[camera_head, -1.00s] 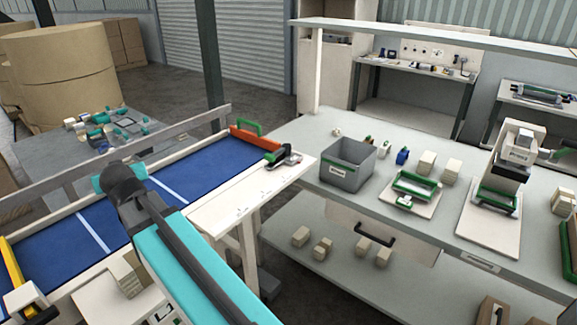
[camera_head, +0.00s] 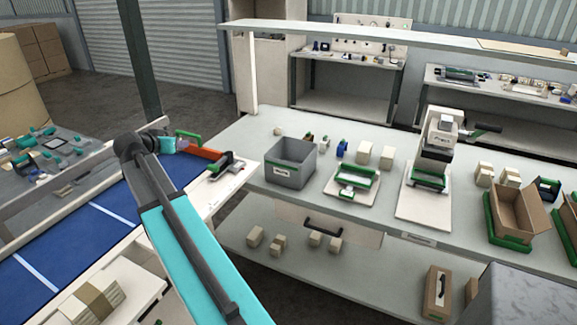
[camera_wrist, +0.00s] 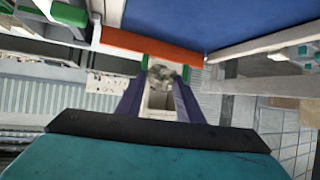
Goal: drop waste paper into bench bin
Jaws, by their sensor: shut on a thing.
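The bench bin (camera_head: 288,173) is a grey open box with a white label, upright at the left end of the grey bench. My arm crosses the head view towards the orange bar at the end of the blue belt; my gripper's fingers do not show clearly there. In the wrist view my gripper (camera_wrist: 160,92) has its two dark purple fingers around a crumpled grey-white piece of waste paper (camera_wrist: 163,73), held near the fingertips. The gripper is to the left of the bin in the head view, apart from it.
An orange bar with a green handle (camera_head: 188,138) closes the blue belt (camera_head: 110,210). Right of the bin stand a green-framed fixture (camera_head: 352,182), cream blocks (camera_head: 387,157), a white press (camera_head: 436,145) and an open cardboard box (camera_head: 522,212). A shelf (camera_head: 400,33) runs above the bench.

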